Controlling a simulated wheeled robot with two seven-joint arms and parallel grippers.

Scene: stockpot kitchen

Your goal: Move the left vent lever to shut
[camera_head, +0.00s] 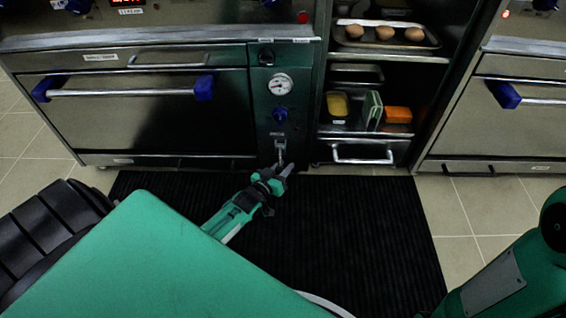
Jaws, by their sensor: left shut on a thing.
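The vent lever (280,146) is a small pale metal handle low on the dark panel (261,110) between the left oven and the open shelves. It hangs down below a small label. My left gripper (283,168) reaches up to it from below and is shut on its lower end. The fingers hide that end, so its exact tilt is hard to tell. My right gripper is out of view; only part of my right arm shows at the lower right.
Above the lever are a blue knob (280,114) and a round gauge (280,84). Left is an oven door with a blue-ended handle (125,92). Right are open shelves and a low drawer handle (362,154). A black ribbed mat (350,230) covers the floor in front.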

